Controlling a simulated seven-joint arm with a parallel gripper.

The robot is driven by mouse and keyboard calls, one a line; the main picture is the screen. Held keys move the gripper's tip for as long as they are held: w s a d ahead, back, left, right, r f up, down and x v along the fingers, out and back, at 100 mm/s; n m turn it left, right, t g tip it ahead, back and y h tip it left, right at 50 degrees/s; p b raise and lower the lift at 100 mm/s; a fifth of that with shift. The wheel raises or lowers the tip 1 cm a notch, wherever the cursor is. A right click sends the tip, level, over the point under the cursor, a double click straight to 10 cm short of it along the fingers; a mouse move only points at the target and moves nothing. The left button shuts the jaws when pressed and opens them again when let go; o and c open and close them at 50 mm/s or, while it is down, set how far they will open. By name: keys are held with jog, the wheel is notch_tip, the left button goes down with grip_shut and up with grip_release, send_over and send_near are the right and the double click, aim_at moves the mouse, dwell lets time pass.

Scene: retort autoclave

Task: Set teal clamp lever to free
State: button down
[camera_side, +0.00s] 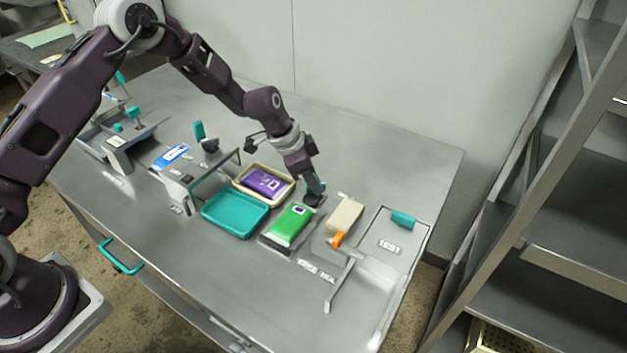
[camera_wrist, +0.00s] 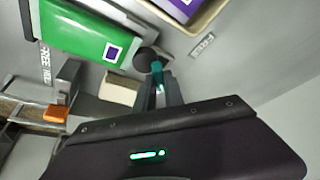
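The teal clamp lever (camera_wrist: 157,70) stands on a round dark pivot (camera_wrist: 146,60) beside the green pouch (camera_wrist: 82,34) in the wrist view. In the side view its teal top (camera_side: 319,186) shows at my fingertips, mostly hidden by them. My gripper (camera_wrist: 159,88) points down at the lever, with its two fingers close together on either side of the teal part. It looks shut on the lever. It also shows in the side view (camera_side: 315,188). A FREE label (camera_wrist: 202,45) lies on the table near the pivot, on the pale tray's side.
A beige block (camera_side: 344,214) and orange handle (camera_side: 338,239) stand right. The back right table is clear.

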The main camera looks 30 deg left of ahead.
dwell(0.4)
jog(key=n, duration=0.2)
jog(key=n+t+y, duration=0.1)
jog(key=n, duration=0.1)
jog(key=shift+s+d+n+y, duration=0.1)
jog(key=shift+d+n+y, duration=0.05)
jog(key=shift+n+y, duration=0.2)
jog(key=n+y, duration=0.1)
jog(key=n, duration=0.3)
jog(key=shift+d+n+y, duration=0.15)
jog(key=shift+n+y, duration=0.2)
jog(key=n, duration=0.2)
jog(key=n+y, duration=0.1)
jog(key=n, duration=0.1)
jog(key=shift+d+y, duration=0.1)
jog(key=shift+y, duration=0.2)
jog(key=shift+n+g+y, duration=0.5)
jog(key=shift+n+y, duration=0.1)
jog(key=shift+n, duration=1.7)
jog(key=c, duration=1.4)
grip_release()
jog(key=shift+c, duration=0.2)
